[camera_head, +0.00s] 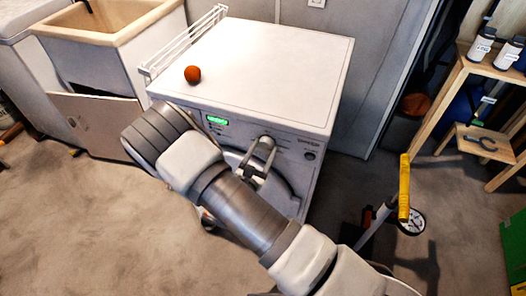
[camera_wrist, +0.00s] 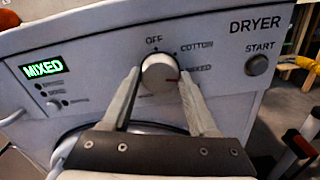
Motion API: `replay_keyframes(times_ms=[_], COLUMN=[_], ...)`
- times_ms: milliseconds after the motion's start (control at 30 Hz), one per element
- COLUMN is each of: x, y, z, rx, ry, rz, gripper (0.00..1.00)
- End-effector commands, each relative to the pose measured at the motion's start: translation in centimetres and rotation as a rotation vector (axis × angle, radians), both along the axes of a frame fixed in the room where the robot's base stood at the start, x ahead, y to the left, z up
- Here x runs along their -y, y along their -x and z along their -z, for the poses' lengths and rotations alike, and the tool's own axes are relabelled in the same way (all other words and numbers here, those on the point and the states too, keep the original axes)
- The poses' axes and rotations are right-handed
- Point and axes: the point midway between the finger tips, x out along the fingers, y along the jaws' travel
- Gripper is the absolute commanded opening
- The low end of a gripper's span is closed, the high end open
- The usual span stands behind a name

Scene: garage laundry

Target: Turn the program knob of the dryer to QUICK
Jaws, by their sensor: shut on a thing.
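The white dryer (camera_head: 270,70) stands in the upper middle of the head view. The green display (camera_wrist: 43,68) reads MIXED. My gripper (camera_wrist: 160,78) is shut on the knob, one finger at each side. In the head view my gripper (camera_head: 263,150) is at the dryer's front panel.
The START button (camera_wrist: 257,65) is right of the knob. An orange ball (camera_head: 193,74) lies on the dryer top. A sink (camera_head: 110,30) is at left. A wooden shelf (camera_head: 455,75) and a yellow-handled pump (camera_head: 404,190) are at right.

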Motion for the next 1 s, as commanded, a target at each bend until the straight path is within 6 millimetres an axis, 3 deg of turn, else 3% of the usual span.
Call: replay_keyframes(times_ms=[600,1000], x=[0.03,0.02], y=[0.04,0.04], z=[0.33,0.22], rx=[0.187,0.253], ry=[-0.522,-0.706], rz=[0.002,0.001], gripper=[0.04,0.04])
